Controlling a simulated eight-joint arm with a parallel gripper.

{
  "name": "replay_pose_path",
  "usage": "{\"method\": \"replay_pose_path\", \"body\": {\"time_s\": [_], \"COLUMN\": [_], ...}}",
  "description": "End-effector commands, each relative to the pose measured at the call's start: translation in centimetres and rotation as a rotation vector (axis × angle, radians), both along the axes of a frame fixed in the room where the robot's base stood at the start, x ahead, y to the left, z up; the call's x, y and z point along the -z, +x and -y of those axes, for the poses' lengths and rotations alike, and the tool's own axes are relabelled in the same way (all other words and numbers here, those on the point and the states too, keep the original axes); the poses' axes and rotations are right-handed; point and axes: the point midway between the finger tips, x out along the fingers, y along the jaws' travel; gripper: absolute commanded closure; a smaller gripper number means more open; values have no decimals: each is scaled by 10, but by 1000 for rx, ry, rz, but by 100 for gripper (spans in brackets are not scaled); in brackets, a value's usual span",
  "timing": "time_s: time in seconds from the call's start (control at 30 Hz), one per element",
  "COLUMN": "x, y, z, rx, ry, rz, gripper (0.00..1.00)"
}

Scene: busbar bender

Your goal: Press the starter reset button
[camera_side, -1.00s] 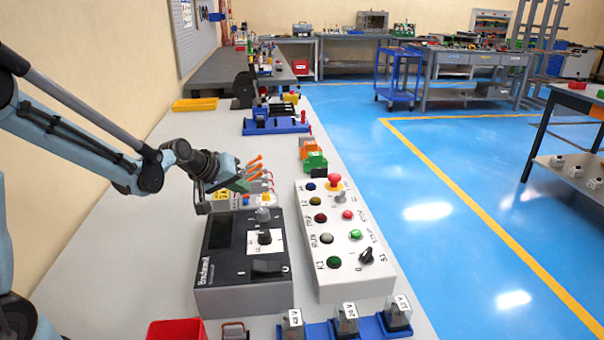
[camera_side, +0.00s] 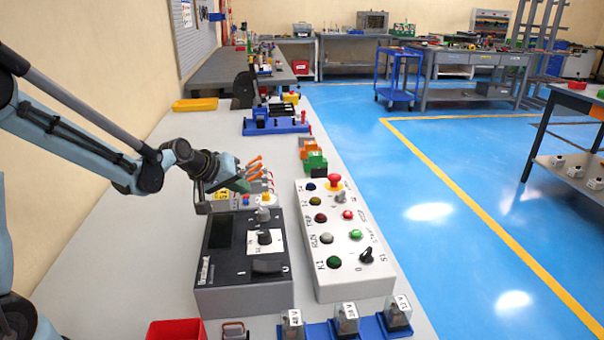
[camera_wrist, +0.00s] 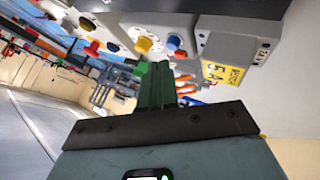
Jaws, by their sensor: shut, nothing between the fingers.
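The starter, a light grey box, stands beyond the dark control box. Its yellow "5 A" label shows in the side view (camera_side: 222,195) and in the wrist view (camera_wrist: 222,73). On its face in the wrist view are a blue button (camera_wrist: 173,41), a small red button (camera_wrist: 180,54) and a yellow button (camera_wrist: 143,45). No label names the reset button. My gripper (camera_side: 246,186) is over the starter in the side view and partly covers it. Its green fingers (camera_wrist: 157,72) are shut and empty, pointing towards the buttons. I see no clear contact with any button.
Orange-tipped levers (camera_side: 255,164) stand just behind my gripper. The dark control box (camera_side: 243,285) is nearer the camera, and a grey pushbutton panel (camera_side: 345,278) with a red emergency stop lies to the right. Several relays sit in blue holders (camera_side: 372,328) in front.

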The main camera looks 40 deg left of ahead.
Motion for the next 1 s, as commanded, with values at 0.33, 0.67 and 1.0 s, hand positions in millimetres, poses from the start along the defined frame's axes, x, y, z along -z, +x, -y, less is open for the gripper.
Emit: {"method": "replay_pose_path", "body": {"time_s": [0.33,0.67,1.0], "x": [0,3,9], "y": [0,0,0], "z": [0,0,0], "rx": [0,0,0], "ry": [0,0,0], "rz": [0,0,0], "gripper": [100,100,100]}}
